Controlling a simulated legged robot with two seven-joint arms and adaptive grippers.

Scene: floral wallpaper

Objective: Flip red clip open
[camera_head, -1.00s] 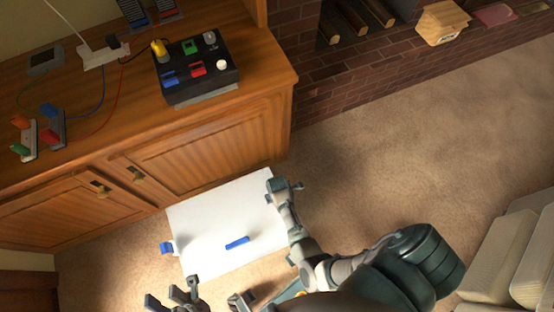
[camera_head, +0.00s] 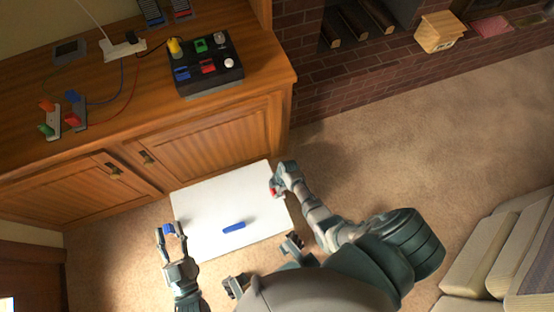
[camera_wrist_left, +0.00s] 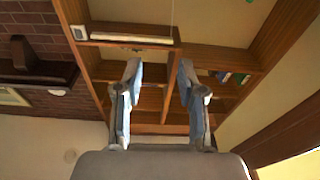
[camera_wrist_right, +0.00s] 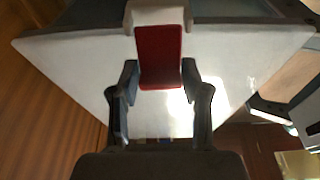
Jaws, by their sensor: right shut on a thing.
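The red clip (camera_head: 274,192) is at the board's right edge. In the right wrist view the red clip's flap (camera_wrist_right: 159,55) hangs from a pale body over the board's edge. My right gripper (camera_head: 277,187) is shut on the red clip, a finger on each side.
A wooden cabinet (camera_head: 215,135) stands behind the board. On its top are a black box (camera_head: 205,65) with coloured parts, a power strip (camera_head: 122,48) and coloured switches (camera_head: 75,110). A brick hearth (camera_head: 350,85) is at the back right.

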